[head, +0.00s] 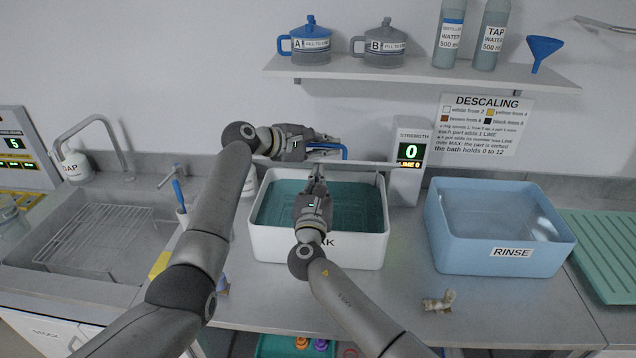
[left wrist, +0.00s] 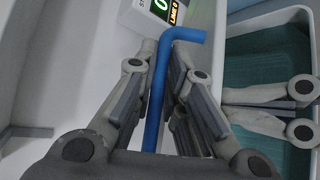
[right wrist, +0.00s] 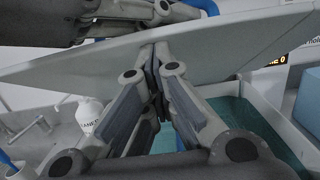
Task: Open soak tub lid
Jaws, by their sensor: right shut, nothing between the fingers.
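The white soak tub (head: 318,246), holding teal liquid, stands on the counter with its top uncovered. Its pale lid (head: 368,164) is raised at the tub's back, seen nearly edge-on; it crosses the right wrist view (right wrist: 235,48) as a slanted plate. The blue lid handle (head: 343,153) lies between the fingers of my left gripper (head: 332,148), which look closed around it in the left wrist view (left wrist: 164,50). My right gripper (head: 318,172) is shut and empty over the tub, its fingertips at the lid; contact is unclear.
A strength display (head: 410,160) reading 0 stands right of the tub's back. A blue rinse tub (head: 487,247) is to the right, with a small figurine (head: 438,302) in front. A sink (head: 92,232) is left. A shelf (head: 430,71) hangs above.

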